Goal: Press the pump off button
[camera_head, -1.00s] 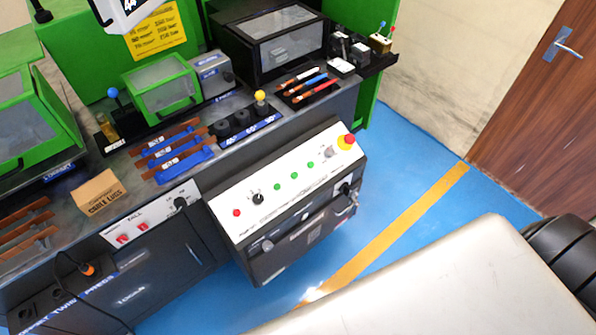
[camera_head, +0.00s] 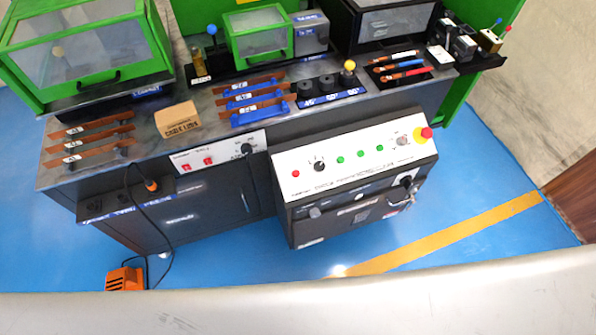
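The control box (camera_head: 350,190) stands on the blue floor in front of the workbench, with a pale sloping panel (camera_head: 325,183) on top. At the panel's left is a red button (camera_head: 295,174), with a black knob (camera_head: 319,166) beside it. Several green buttons (camera_head: 340,160) run to the right. A red mushroom button on a yellow base (camera_head: 424,134) sits at the right corner. The labels are too small to read, so I cannot tell which button is pump off. Neither of my grippers is in view.
The workbench (camera_head: 215,112) carries green-framed machines (camera_head: 85,45), bars and a cardboard box (camera_head: 177,120). A switch panel (camera_head: 218,150) with red switches is on its front, left of the control box. An orange device (camera_head: 125,278) lies on the floor. Floor (camera_head: 480,190) to the right is clear.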

